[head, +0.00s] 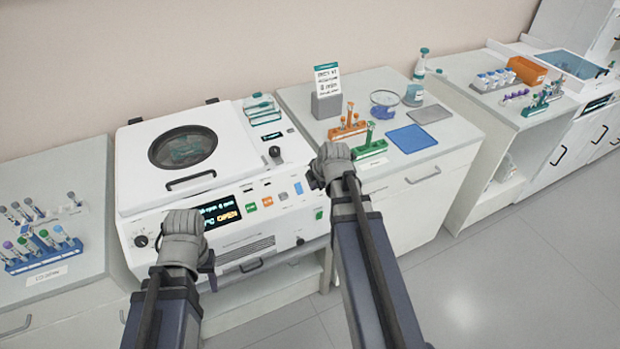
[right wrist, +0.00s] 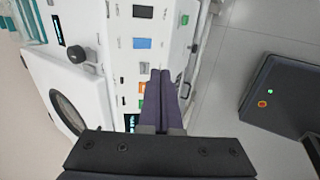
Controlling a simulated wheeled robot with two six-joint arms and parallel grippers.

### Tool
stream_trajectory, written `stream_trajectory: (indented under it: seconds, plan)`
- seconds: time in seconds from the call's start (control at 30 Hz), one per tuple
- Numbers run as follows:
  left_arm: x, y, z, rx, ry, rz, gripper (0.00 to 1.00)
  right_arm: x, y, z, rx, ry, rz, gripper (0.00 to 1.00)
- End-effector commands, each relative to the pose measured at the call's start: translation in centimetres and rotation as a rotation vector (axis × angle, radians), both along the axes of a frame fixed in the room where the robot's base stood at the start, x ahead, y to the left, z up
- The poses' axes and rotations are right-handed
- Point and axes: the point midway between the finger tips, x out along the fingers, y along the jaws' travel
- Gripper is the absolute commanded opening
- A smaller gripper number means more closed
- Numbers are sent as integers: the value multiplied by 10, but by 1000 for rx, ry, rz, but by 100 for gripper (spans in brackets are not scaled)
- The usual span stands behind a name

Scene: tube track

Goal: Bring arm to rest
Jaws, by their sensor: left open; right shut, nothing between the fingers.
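My left gripper (head: 209,272) is at the front of the white centrifuge (head: 140,170), low in front of its control panel; its fingers are mostly hidden behind the wrist. My right gripper (head: 314,179) is near the right end of the control panel, beside the right-hand bench. In the right wrist view its dark fingers (right wrist: 160,78) are together and empty, pointing along the panel buttons. The centrifuge lid (head: 160,187) with its round window lies down over the machine. The display (head: 221,213) is lit and partly covered by my left wrist.
The left bench holds a blue tube rack (head: 40,255). The right bench holds an orange rack (head: 347,131), a green rack (head: 371,149), a blue mat (head: 410,139) and a sign block (head: 326,105). An orange bin (head: 527,70) stands farther right. The floor (head: 530,250) at right is clear.

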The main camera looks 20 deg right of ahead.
Motion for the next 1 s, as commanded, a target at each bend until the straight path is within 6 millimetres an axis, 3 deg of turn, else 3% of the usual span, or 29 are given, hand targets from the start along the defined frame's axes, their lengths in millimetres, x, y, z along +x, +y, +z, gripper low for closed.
stream_trajectory:
  seconds: [0.63, 0.77, 1.0]
  plan:
    - [0, 0, 3, 0, 0, 0, 50, -4, 7, 2, 12, 8, -13, 0]
    - [0, 0, 3, 0, 0, 0, 50, -12, 42, -3, 79, 63, -97, 0]
    - [0, 0, 3, 0, 0, 0, 50, -56, 142, -17, 219, 255, -451, 0]
